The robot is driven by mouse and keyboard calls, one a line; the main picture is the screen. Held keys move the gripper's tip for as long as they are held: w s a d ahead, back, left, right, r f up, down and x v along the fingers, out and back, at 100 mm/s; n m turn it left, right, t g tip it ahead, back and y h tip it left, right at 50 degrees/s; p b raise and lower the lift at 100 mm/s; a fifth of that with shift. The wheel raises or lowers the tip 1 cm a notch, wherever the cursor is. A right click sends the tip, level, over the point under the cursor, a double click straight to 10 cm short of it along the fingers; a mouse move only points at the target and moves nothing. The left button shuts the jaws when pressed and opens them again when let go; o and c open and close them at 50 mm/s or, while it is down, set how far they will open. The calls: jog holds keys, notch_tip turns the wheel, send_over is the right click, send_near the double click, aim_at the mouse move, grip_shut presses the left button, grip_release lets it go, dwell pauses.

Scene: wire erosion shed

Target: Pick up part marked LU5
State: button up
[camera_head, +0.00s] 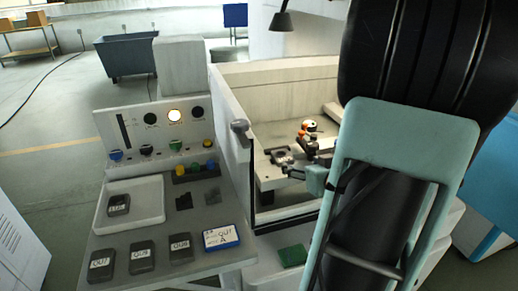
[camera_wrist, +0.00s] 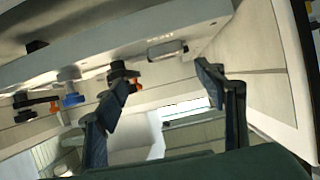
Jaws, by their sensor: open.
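No label that I can read as LU5 shows. A small dark part (camera_head: 281,156) with a pale patch lies on the ledge inside the machine enclosure in the head view; its marking is too small to read. My gripper (camera_head: 287,168) is close beside this part, inside the enclosure; I cannot tell if they touch. In the wrist view my gripper (camera_wrist: 168,82) has its two fingers wide apart, with nothing between them. Three dark labelled parts lie along the front of the bench, one of them the left part (camera_head: 102,264). Another dark part (camera_head: 118,205) lies in the pale tray (camera_head: 150,198).
The enclosure's left wall (camera_head: 232,140) stands between the bench and my gripper. A blue-edged card (camera_head: 221,238) and a control panel (camera_head: 155,128) are on the bench. An orange and black fitting (camera_head: 308,128) stands near my gripper. A green block (camera_head: 292,255) lies in front.

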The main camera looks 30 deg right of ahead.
aim_at(285, 158)
jog(key=x, duration=0.6)
jog(key=shift+w+a+r+b, duration=0.2)
jog(key=shift+a+r+b, duration=0.1)
jog(key=shift+r+b, duration=0.1)
jog(key=x, duration=0.5)
jog(key=shift+a+f, duration=0.15)
jog(key=shift+a, duration=0.1)
jog(key=c, duration=1.7)
